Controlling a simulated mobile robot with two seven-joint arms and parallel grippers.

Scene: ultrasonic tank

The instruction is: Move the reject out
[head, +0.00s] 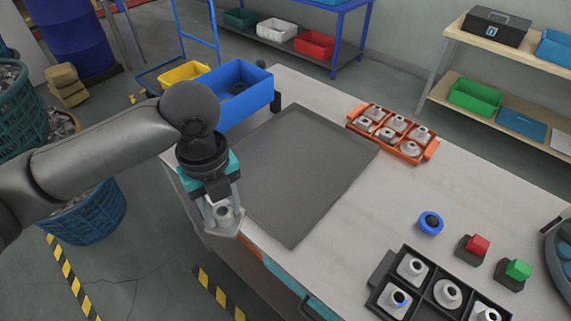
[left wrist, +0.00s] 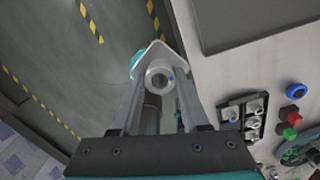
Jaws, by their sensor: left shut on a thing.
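My left gripper (head: 222,204) is shut on a grey metal flanged part (head: 226,224) with a round bored hub. It holds the part near the table's left front edge. In the left wrist view the part (left wrist: 158,76) sits between the fingers and shows a small blue mark beside its bore. Similar parts stand in a black tray (head: 432,292) at the front right, one with a blue mark (head: 400,299). More similar parts sit in an orange divided tray (head: 433,148) at the back. My right gripper is not in view.
A blue bin (head: 214,78) stands at the table's far left corner, partly behind my arm. A grey mat (head: 300,170) lies empty mid-table. A blue ring-shaped item (head: 430,223), a red button (head: 477,246) and a green button (head: 516,271) are at right.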

